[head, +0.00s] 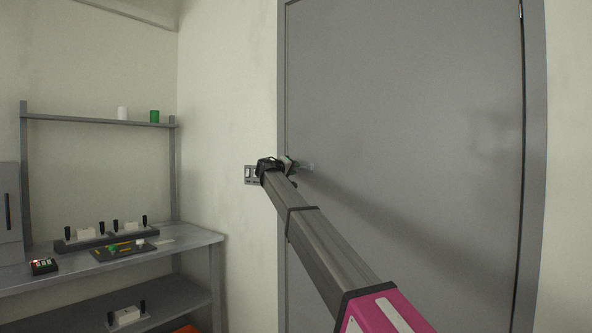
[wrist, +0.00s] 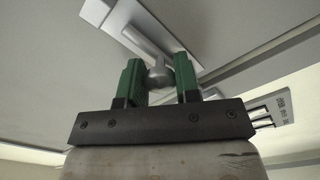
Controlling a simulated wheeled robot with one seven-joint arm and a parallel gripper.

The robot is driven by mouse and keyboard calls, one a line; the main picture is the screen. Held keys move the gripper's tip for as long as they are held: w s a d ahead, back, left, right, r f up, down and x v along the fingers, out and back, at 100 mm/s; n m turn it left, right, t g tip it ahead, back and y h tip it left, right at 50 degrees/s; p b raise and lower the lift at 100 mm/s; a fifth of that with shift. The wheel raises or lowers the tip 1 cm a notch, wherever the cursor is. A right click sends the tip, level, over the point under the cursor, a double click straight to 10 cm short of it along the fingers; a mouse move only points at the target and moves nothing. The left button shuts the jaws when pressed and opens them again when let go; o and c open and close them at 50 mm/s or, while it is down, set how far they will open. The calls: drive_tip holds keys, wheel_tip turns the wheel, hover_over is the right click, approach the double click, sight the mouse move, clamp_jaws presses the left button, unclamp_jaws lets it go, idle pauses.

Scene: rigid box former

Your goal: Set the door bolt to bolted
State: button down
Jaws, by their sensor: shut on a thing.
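The grey door (head: 400,140) stands closed in its frame in the head view. My gripper (head: 288,164) is at the door's left edge. In the wrist view my gripper (wrist: 160,80) has its green fingers on both sides of a round grey knob (wrist: 159,76), and it is shut on this knob. A light metal bar (wrist: 148,35), apparently part of the door bolt, runs from the knob up and to the left along the door. In the head view the gripper hides most of the bolt, so I cannot tell how far it is slid.
A plate with rectangular cut-outs (head: 251,175) is on the wall left of the door frame, close to my gripper. A workbench (head: 190,243) with small devices stands at the left, under a shelf (head: 90,119) holding a white and a green cup.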

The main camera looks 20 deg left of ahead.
drive_tip(key=c, duration=0.8)
unclamp_jaws()
drive_tip(key=shift+a, duration=0.1)
drive_tip(key=v, duration=1)
drive_tip(key=shift+s+a, duration=0.1)
drive_tip(key=shift+s, duration=0.3)
